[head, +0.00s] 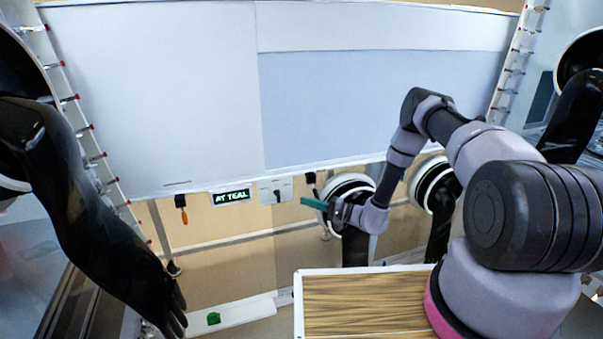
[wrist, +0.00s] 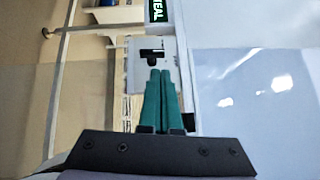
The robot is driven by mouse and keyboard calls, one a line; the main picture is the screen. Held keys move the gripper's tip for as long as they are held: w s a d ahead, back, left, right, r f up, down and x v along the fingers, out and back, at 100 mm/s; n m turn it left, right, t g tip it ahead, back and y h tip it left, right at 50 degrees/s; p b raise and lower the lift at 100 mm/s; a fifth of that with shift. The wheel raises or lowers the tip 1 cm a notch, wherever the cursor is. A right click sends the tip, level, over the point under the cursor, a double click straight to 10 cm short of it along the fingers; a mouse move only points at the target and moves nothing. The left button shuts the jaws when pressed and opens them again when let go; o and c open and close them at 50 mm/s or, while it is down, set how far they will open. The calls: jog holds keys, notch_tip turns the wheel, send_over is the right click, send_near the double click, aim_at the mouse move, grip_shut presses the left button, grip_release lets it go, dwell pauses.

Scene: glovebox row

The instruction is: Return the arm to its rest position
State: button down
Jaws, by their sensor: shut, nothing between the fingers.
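My gripper (head: 304,201) is at the end of my arm, in front of the lower edge of the large pale panel in the head view. Its teal fingers point left, toward a small white switch plate (head: 275,190). In the wrist view, the fingers (wrist: 160,73) are shut together with nothing between them. The switch plate (wrist: 140,42) with its dark slot and knob lies just beyond the fingertips. I cannot tell whether the fingertips touch it. My arm is stretched out from its base at the right and bent at the elbow.
A lit sign (head: 231,197) reads "AT TEAL". An orange-handled tool (head: 183,210) hangs left of it. Black gloves hang from round ports, one at the far left (head: 80,220). A wooden-topped surface (head: 365,300) lies below my gripper. A green item (head: 213,318) sits on a white ledge (head: 245,313).

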jog(key=s+d+r+n+g+h, duration=0.1)
jog(key=s+r+n+g+h, duration=0.3)
jog(key=r, duration=1.2)
jog(key=s+d+r+n+g+h, duration=0.15)
jog(key=s+r+g, duration=0.35)
jog(key=r, duration=1.1)
jog(key=s+d+r+m+t+h, duration=0.1)
jog(key=s+d+r+t+h, duration=0.3)
jog(key=s+d+r, duration=0.4)
jog(key=s+d+r+m+t+h, duration=0.2)
jog(key=s+d+r+t+h, duration=0.2)
jog(key=s+d+r, duration=0.5)
jog(key=s+r+h, duration=0.1)
jog(key=s, duration=0.5)
jog(key=shift+s+r, duration=0.15)
jog(key=shift+r, duration=0.2)
